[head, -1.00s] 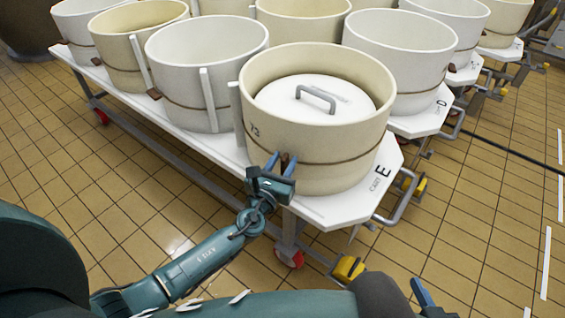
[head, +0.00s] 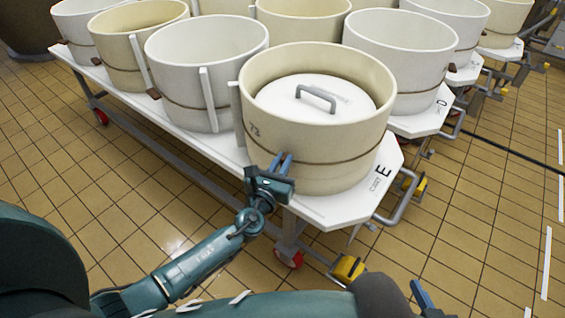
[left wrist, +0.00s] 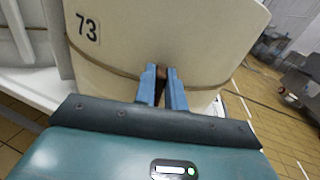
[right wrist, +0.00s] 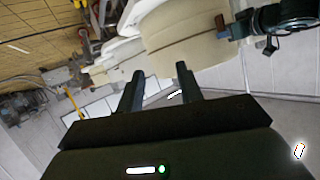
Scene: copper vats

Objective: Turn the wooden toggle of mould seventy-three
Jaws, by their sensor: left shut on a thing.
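Mould seventy-three (head: 330,150) is the cream round tub at the front of the cart, with "73" on its side; the number also shows in the left wrist view (left wrist: 87,28). A white lid with a grey handle (head: 315,98) sits inside it. My left gripper (head: 284,160) is at the tub's lower front. In the left wrist view its blue fingers (left wrist: 166,78) are shut on the dark brown wooden toggle (left wrist: 161,82) by the tub's band. The fingers hide most of the toggle. My right gripper (right wrist: 161,76) is open and empty, away from the tub.
The tub stands on a white cart (head: 330,213) marked E, with a grey handle (head: 402,198) at its right end. Several other white and cream tubs (head: 205,70) stand close behind and left.

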